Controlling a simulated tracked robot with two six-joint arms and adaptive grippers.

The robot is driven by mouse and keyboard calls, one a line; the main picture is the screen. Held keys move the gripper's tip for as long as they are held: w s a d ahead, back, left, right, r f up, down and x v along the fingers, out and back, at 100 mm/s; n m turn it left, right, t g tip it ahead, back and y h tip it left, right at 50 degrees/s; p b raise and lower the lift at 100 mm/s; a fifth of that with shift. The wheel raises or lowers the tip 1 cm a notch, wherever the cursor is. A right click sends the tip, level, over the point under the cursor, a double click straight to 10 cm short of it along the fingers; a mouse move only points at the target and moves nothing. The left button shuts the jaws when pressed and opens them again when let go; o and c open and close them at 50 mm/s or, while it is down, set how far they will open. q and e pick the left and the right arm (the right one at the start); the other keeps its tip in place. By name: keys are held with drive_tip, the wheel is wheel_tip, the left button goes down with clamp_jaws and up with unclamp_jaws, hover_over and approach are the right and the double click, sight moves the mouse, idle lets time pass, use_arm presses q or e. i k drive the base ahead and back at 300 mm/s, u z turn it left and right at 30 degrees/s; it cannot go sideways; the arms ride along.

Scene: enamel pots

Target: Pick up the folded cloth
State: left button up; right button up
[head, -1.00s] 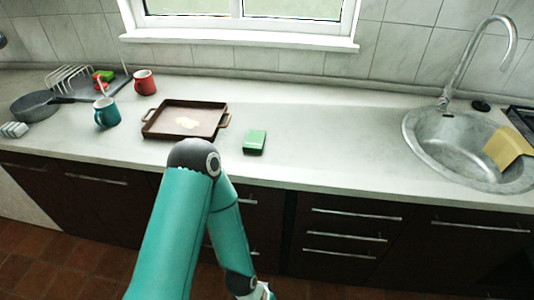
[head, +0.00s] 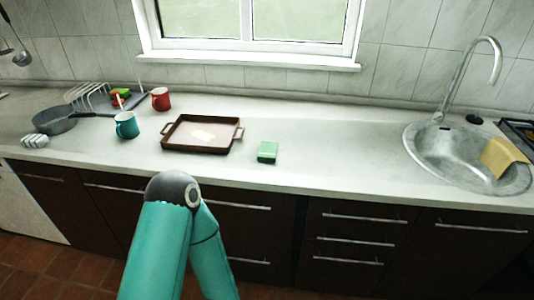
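A small grey-and-white striped bundle (head: 35,141), which looks like a folded cloth, lies at the left front of the counter, in front of the grey pan. A yellow cloth-like sheet (head: 503,157) lies over the right side of the sink; I cannot tell whether it is folded. One teal arm of mine rises at the lower left in front of the cabinets, bent at its grey joint. Neither gripper shows in the head view.
A grey pan (head: 57,121), teal mug (head: 127,126), red mug (head: 160,99) and rack (head: 88,97) stand at the left. A brown tray (head: 190,147) and green block (head: 267,152) are mid-counter. Bare counter (head: 340,150) stretches to the sink (head: 425,150).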

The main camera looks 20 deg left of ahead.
sight(268, 151)
drive_tip(key=i, duration=0.9)
drive_tip(key=z, duration=0.05)
